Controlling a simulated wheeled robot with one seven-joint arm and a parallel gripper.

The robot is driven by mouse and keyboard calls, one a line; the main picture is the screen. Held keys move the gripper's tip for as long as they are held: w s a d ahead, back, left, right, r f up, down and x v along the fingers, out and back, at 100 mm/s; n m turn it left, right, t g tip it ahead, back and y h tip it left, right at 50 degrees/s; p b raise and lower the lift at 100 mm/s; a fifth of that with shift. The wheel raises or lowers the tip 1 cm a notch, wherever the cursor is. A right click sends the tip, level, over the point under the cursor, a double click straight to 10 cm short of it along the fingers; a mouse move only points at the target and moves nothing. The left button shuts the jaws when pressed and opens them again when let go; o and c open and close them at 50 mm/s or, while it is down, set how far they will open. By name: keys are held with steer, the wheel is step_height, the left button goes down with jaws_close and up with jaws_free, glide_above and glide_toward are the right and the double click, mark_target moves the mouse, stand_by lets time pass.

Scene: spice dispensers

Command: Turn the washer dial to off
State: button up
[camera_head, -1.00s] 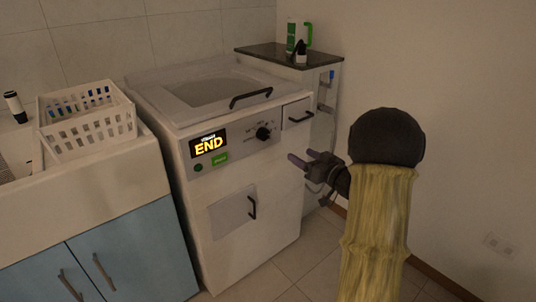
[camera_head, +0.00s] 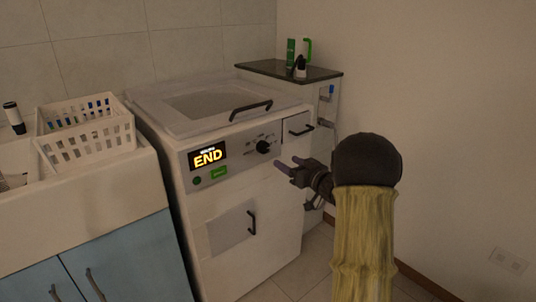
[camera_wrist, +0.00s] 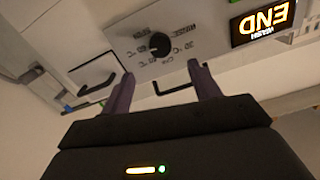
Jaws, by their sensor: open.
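The washer (camera_head: 262,215) is a white top-loader with a front panel. Its black dial (camera_head: 263,146) sits on the panel's right part, right of a screen (camera_head: 208,157) reading "END". In the wrist view the dial (camera_wrist: 159,44) appears upside down, ahead of and between my gripper's two fingers, with temperature marks around it. My gripper (camera_head: 281,166) is open and empty, a little below and right of the dial in the head view, apart from it. The fingers also show in the wrist view (camera_wrist: 162,80). Which mark the dial points at is too small to tell.
A white basket (camera_head: 88,150) stands on the sink counter at left. A drawer with a black handle (camera_head: 300,129) is right of the dial. Bottles (camera_head: 300,65) stand on the dark shelf behind. A black door handle (camera_head: 251,222) is lower on the washer front.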

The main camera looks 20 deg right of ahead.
mark_target(265, 149)
steer(key=b+x, duration=0.2)
steer(key=x, duration=0.8)
steer(key=shift+w+a, duration=0.15)
steer(key=shift+w, duration=0.2)
steer(key=shift+c, duration=0.2)
steer(key=c, duration=0.9)
